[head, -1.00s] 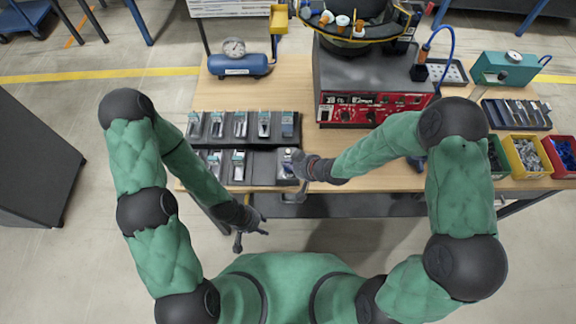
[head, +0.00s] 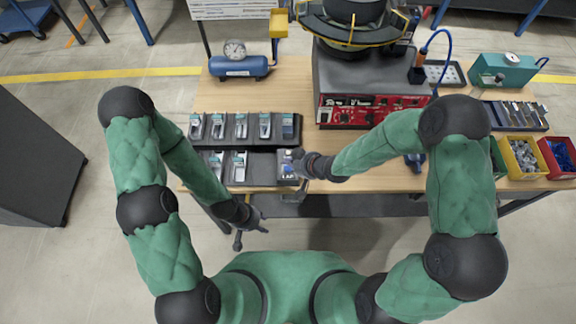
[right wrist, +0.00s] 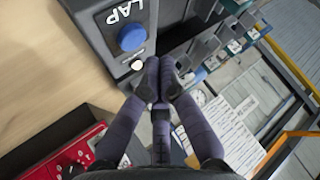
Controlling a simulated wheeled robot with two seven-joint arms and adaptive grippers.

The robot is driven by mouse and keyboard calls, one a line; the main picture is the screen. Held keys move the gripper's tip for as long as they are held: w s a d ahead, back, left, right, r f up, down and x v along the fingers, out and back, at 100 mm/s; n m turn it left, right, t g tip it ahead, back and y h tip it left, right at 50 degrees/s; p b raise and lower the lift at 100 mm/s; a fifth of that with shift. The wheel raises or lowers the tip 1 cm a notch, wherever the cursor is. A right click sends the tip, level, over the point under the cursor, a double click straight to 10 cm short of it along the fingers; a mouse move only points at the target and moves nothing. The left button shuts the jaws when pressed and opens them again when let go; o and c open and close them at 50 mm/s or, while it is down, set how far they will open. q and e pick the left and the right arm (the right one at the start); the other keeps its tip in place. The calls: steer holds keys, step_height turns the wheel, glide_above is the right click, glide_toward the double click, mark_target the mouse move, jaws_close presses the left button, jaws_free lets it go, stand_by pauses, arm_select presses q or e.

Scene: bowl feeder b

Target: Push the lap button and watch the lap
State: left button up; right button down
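The lap box, a dark grey box with white LAP lettering (right wrist: 108,28), shows in the right wrist view at top. It carries a round blue button (right wrist: 131,38) and a small white round spot below it. In the head view the box (head: 286,168) sits at the table's front edge. My right gripper (right wrist: 167,65) has its fingers drawn together, with the tips just right of and below the button, apart from it. In the head view my right gripper (head: 299,163) partly covers the box. My left gripper (head: 250,234) is empty with fingers spread, in front of the table.
Black trays (head: 245,142) with several small packs lie left of the box. The bowl feeder (head: 352,45) with a red panel (head: 370,112) stands behind. A blue tank with gauge (head: 238,66) is at back left. Coloured bins (head: 522,160) sit at right. The table's middle is clear.

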mark_target(291, 170)
steer(key=shift+r+p, duration=1.5)
steer(key=shift+r, duration=0.6)
steer(key=shift+f, duration=0.1)
steer(key=shift+s+d+f, duration=0.15)
steer(key=shift+f, duration=0.1)
steer(key=s+d+f+m+g, duration=0.1)
steer(key=s+d+f, duration=0.1)
steer(key=f, duration=0.1)
steer(key=s+d+f+m+g+h, duration=0.1)
steer(key=s+d+f+m, duration=0.1)
steer(key=s+f, duration=0.1)
steer(key=s+d+f+m+h, duration=0.1)
steer(key=s+d+f, duration=0.1)
steer(key=d+f, duration=0.1)
steer(key=shift+s+m+g, duration=0.3)
steer(key=shift+m+g, duration=0.1)
steer(key=s+d+f+m+g+h+b, duration=0.1)
steer(key=s+d+f+m+g+b, duration=0.1)
steer(key=s+f+b, duration=0.3)
steer(key=s+f+m, duration=0.1)
steer(key=s+f, duration=0.2)
steer(key=s, duration=0.1)
steer(key=shift+s+f+g, duration=0.15)
steer(key=shift+s+g, duration=0.15)
steer(key=shift+g, duration=0.1)
